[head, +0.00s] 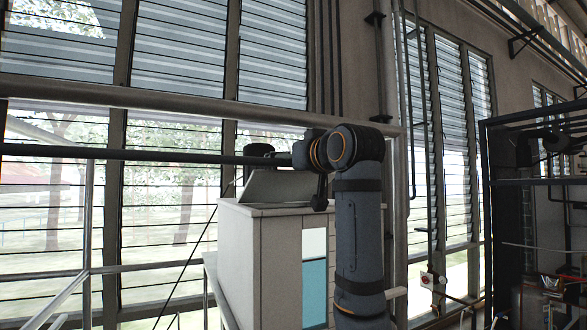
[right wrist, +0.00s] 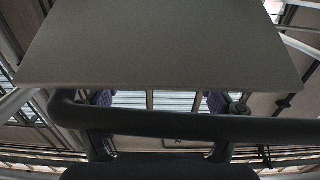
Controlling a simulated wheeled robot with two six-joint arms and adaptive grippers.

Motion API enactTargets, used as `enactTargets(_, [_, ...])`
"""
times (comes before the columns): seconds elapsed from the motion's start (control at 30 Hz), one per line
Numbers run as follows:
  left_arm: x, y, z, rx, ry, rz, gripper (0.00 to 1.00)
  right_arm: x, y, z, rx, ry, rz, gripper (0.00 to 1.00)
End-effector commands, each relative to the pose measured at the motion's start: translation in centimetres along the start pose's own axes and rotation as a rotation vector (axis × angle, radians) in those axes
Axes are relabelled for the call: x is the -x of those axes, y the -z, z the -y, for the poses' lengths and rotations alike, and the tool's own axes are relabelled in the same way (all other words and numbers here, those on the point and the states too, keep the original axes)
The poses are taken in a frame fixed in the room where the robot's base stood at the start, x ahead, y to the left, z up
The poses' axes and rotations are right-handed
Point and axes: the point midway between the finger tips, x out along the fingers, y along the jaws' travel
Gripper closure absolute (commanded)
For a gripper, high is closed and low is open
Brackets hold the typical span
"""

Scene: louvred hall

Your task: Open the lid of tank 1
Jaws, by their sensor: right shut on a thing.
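The pale box-like tank (head: 245,255) stands left of centre in the head view, with a white and blue panel on its front. No number is legible on it. Its grey lid (head: 282,186) is tilted up from the top. In the right wrist view the lid (right wrist: 160,45) fills the upper part as a flat grey plate. A dark bar-like handle (right wrist: 180,124) crosses below it. My right gripper (right wrist: 160,100) is shut on the handle; its purple-padded fingers are partly hidden behind the bar. In the head view its fingers cannot be made out. My left gripper is not in view.
Metal railings (head: 200,102) run in front of the louvred windows at left. A dark rack (head: 535,190) with pipes and equipment stands at right. Vertical pipes run along the wall behind the tank.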

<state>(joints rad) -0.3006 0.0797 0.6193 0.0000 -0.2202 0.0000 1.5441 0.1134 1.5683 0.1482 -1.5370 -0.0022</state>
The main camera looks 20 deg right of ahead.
Motion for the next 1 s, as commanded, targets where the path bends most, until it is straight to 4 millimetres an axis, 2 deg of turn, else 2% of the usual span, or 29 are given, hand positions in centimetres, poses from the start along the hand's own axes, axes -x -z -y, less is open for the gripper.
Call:
enactTargets(0.03, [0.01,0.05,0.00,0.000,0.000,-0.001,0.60,-0.25,0.10,-0.03,-0.002,-0.001,0.002,0.77])
enactTargets(0.07, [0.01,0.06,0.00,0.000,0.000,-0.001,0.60,-0.37,0.13,-0.03,-0.002,-0.001,0.003,0.83])
enactTargets(0.1, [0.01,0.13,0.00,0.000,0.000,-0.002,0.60,-0.53,0.13,-0.03,-0.002,-0.001,0.005,1.00])
enactTargets(0.17, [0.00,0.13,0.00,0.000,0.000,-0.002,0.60,-0.64,0.16,-0.03,-0.002,0.000,0.006,1.00])
enactTargets(0.27, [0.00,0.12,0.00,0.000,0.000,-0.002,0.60,-0.59,0.15,-0.03,-0.001,-0.001,0.006,0.89])
enactTargets(0.87, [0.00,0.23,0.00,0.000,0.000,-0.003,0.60,-0.52,0.17,-0.02,-0.001,0.000,0.005,0.08])
enactTargets(1.0, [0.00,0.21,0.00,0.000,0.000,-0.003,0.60,-0.52,0.18,-0.02,-0.001,0.000,0.005,0.07])
